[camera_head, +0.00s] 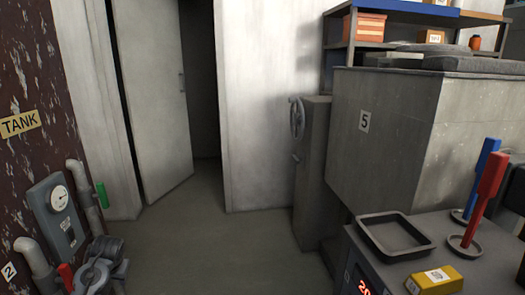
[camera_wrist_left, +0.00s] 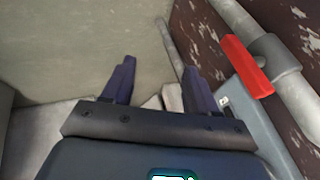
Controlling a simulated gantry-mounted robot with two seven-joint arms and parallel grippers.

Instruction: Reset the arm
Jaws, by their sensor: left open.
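My left gripper (camera_wrist_left: 158,78) shows in the left wrist view with its two dark fingers apart and nothing between them. A red handle (camera_wrist_left: 247,66) on a grey pipe lies to the right of the fingers, apart from them. The same red handle (camera_head: 66,277) shows at the lower left of the head view, beside grey round parts that I cannot clearly make out. My right gripper is not clearly seen in either view.
A gauge panel (camera_head: 58,215) and a green handle (camera_head: 101,194) are on the left by the rusty tank wall (camera_head: 35,75). A grey bench at right bears an empty tray (camera_head: 428,248), a yellow box (camera_head: 434,280) and red (camera_head: 484,195) and blue upright pieces. The middle floor (camera_head: 225,245) is clear.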

